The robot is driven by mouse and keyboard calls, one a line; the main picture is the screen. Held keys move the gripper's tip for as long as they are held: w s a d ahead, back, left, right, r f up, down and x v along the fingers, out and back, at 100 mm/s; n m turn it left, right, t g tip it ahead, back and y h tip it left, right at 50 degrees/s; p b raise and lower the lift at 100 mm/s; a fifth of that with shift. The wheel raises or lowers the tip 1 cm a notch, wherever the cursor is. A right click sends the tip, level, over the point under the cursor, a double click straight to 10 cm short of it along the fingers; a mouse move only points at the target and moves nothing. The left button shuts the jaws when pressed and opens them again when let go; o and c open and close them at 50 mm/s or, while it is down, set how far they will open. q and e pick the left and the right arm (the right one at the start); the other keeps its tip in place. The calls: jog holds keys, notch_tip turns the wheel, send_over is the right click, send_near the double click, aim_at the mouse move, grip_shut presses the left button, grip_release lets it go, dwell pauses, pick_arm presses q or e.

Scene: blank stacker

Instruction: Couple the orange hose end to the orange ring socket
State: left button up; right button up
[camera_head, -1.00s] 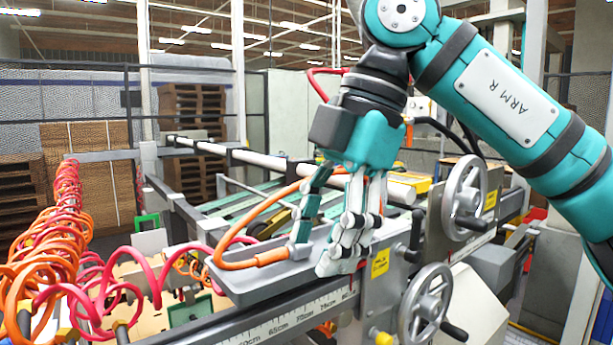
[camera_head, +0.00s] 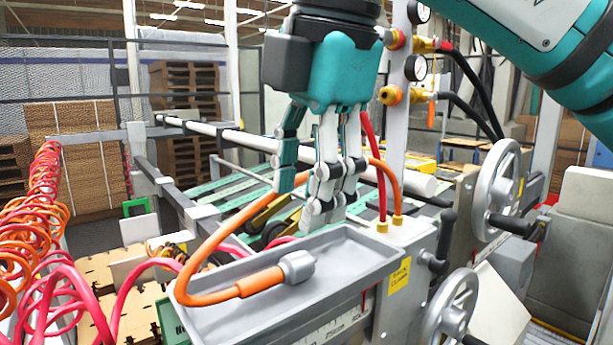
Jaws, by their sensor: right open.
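The orange hose end (camera_head: 276,275), an orange sleeve with a grey metal coupling at its tip, lies in the grey tray (camera_head: 345,285). Its orange hose (camera_head: 198,262) loops out over the tray's left side and passes behind my right gripper. My right gripper (camera_head: 300,197) is above the tray's back edge, open and empty, its fingers pointing down and apart from the hose end. My left gripper is out of view.
Pressure gauges (camera_head: 415,68) and black hoses (camera_head: 462,95) are by the post. A red hose (camera_head: 379,175) runs down beside it. Handwheels (camera_head: 493,190) stand at the right. Coiled orange and red hoses (camera_head: 40,235) fill the left.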

aim_at(291, 258)
jog(key=b+x, duration=0.1)
jog(key=x, duration=0.1)
jog(key=w+b+x, duration=0.1)
jog(key=x, duration=0.2)
jog(key=shift+d+r, duration=0.1)
jog(key=shift+d, duration=0.05)
jog(key=shift+f+b, duration=0.25)
jog(key=shift+b, duration=0.2)
jog(key=shift+f, duration=0.3)
jog(key=shift+b+x, duration=0.8)
jog(key=shift+w+f, duration=0.15)
jog(key=shift+f, duration=0.1)
jog(key=shift+f+b, duration=0.35)
jog(key=shift+b, duration=0.15)
jog(key=shift+w+a+f, duration=0.1)
jog(key=shift+a+f, duration=0.2)
jog(key=shift+f+b, duration=0.1)
jog(key=shift+b, duration=0.2)
grip_shut()
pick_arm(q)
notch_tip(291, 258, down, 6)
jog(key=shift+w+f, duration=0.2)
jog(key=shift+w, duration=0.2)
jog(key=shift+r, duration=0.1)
